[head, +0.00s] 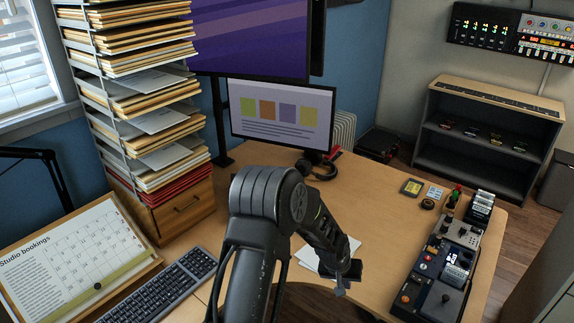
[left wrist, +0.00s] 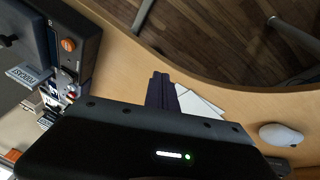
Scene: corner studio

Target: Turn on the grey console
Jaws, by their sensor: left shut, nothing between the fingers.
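A row of small control units stands along the right side of the desk in the head view. One unit has a grey top (head: 467,236) with small knobs. My right gripper is not in view.
White paper sheets (head: 318,256) lie on the desk near my left gripper. A keyboard (head: 160,289), a bookings board (head: 75,254) and a tall file rack (head: 150,100) stand left. A monitor (head: 280,112) is at the back. A white mouse (left wrist: 281,135) shows in the wrist view.

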